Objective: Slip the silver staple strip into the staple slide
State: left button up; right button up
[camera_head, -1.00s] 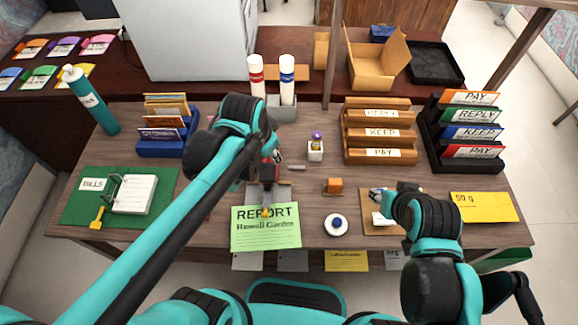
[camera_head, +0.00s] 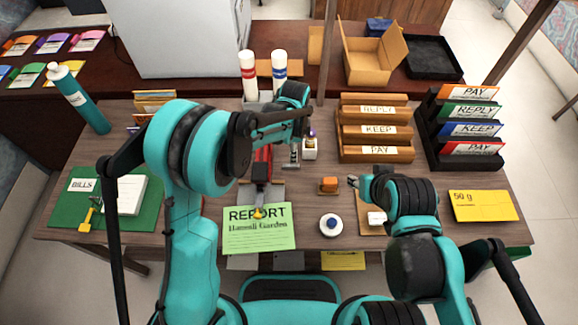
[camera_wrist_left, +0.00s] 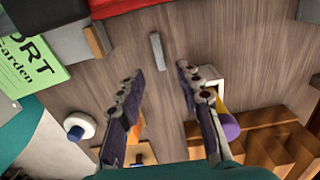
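The silver staple strip (camera_wrist_left: 157,52) lies on the wooden desk, just beyond the fingertips in the left wrist view. My left gripper (camera_wrist_left: 159,72) is open, with its two fingers spread and nothing between the tips. In the head view my left gripper (camera_head: 293,152) is low over the desk, right of the red and grey stapler (camera_head: 262,168), and the strip is hard to make out there. The stapler's red part (camera_wrist_left: 125,7) shows at the top of the left wrist view. The slide's inside cannot be made out. My right gripper (camera_head: 353,182) is above the desk at right; its opening is unclear.
A green report sheet (camera_head: 259,238) lies at the stapler's front end. An orange block (camera_head: 328,185), a round white pot (camera_head: 331,225) and a white holder (camera_head: 310,150) stand nearby. Wooden letter trays (camera_head: 376,132) and a black file rack (camera_head: 467,145) stand at the right.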

aim_at(292, 166)
pick_arm(q)
notch_tip(292, 166, down, 7)
jog(key=b, duration=0.3)
jog(key=shift+a, duration=0.15)
jog(key=shift+r, duration=0.15)
jog(key=shift+c, duration=0.3)
grip_shut()
